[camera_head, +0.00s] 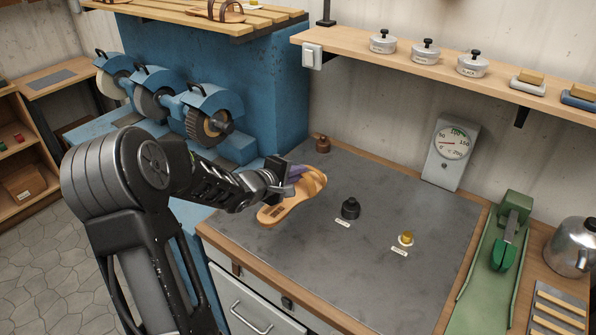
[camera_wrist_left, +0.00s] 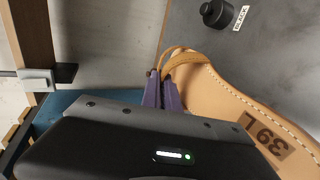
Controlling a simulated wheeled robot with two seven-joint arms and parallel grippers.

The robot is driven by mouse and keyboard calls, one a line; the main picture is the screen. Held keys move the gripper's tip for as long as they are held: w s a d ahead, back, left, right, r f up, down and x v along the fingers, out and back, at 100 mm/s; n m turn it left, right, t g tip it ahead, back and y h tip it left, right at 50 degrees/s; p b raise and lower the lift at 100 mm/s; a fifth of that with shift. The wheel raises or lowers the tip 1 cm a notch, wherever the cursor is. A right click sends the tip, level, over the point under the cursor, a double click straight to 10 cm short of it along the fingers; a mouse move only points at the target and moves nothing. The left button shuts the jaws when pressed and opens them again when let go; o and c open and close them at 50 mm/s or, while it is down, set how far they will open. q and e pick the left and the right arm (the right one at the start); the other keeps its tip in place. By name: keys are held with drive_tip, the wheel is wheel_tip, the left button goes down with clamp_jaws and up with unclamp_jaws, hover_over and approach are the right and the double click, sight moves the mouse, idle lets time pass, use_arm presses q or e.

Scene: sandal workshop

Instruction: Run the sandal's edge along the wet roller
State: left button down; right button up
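The tan sandal (camera_head: 283,208) is over the left part of the grey worktop in the head view, its sole tilted. In the left wrist view the sandal (camera_wrist_left: 225,85) shows pale stitching along its edge and a dark "39 L" mark. My left gripper (camera_head: 296,173) has its purple fingers shut on the sandal's edge near a strap. The fingers (camera_wrist_left: 163,93) also show close together in the wrist view. A small black roller-like knob (camera_head: 350,208) stands right of the sandal, apart from it; its label reads "BLACK" in the wrist view. I cannot tell whether it is wet.
A yellow-topped piece (camera_head: 405,238) and a brown one (camera_head: 322,144) stand on the grey worktop (camera_head: 400,285). A dial gauge (camera_head: 452,142) leans by the wall. Blue wheel machines (camera_head: 208,115) stand behind my left arm. A green tool (camera_head: 510,232) and kettle (camera_head: 571,248) are at right.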

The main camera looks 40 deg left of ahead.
sight(298, 190)
use_arm(q)
drive_tip(key=shift+f, duration=0.6)
wheel_tip(298, 190, down, 6)
drive_tip(key=b, duration=0.4)
drive_tip(key=shift+r, duration=0.25)
drive_tip(key=shift+f+b, duration=0.75)
drive_tip(key=shift+b, duration=0.35)
drive_tip(key=shift+a+r+p, duration=0.15)
drive_tip(key=shift+a+p, duration=0.2)
drive_tip(key=shift+p, duration=0.3)
drive_tip(key=shift+a+p, duration=0.55)
drive_tip(key=shift+w+d, duration=0.1)
idle(0.5)
